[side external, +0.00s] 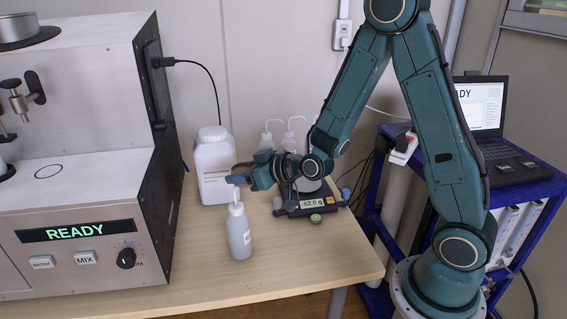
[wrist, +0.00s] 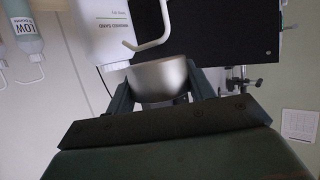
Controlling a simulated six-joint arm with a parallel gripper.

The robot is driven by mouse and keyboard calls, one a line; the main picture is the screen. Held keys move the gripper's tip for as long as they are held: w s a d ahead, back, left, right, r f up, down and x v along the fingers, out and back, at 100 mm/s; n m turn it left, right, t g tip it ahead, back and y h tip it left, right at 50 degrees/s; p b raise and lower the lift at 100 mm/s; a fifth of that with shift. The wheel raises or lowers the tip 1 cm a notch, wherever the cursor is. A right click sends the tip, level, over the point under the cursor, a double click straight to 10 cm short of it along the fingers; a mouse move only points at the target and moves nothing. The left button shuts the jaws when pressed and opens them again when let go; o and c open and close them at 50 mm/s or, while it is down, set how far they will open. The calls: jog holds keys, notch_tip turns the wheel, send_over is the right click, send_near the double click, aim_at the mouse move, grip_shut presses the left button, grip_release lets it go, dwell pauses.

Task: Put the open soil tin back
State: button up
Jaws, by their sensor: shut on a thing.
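The open soil tin (wrist: 158,80) is a round silver metal cup, seen in the wrist view between my two fingers. My gripper (wrist: 160,88) is shut on it, one finger at each side. In the side view my gripper (side external: 237,177) is in the air above the table, just behind the top of a squeeze bottle. There the tin is mostly hidden and too small to make out clearly. I cannot see into the tin.
A squeeze bottle (side external: 239,232) with a hooked nozzle (wrist: 150,40) stands close to my gripper. A white jug (side external: 213,165) is behind it. The balance (side external: 312,204) is to the right, with more wash bottles behind. The analyser (side external: 75,165) fills the left. The front table (side external: 300,262) is clear.

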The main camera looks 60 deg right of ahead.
jog(key=shift+d+f+m+h, duration=0.35)
jog(key=shift+m+h, duration=0.45)
jog(key=shift+h, duration=0.2)
jog(key=shift+w+d+m+h, duration=0.1)
jog(key=shift+d+m+h, duration=0.3)
jog(key=shift+m+h, duration=0.45)
jog(key=shift+d+h, duration=0.1)
jog(key=shift+h, duration=0.15)
jog(key=s+d+f+m+g+h, duration=0.4)
jog(key=s+f+m, duration=0.1)
jog(key=s+f, duration=0.3)
jog(key=s+d+f+m+g+h, duration=0.4)
jog(key=s+f, duration=0.4)
jog(key=s, duration=0.2)
jog(key=shift+m+h, duration=0.6)
jog(key=shift+m, duration=0.25)
jog(key=shift+f, duration=0.1)
jog(key=shift+f, duration=2.15)
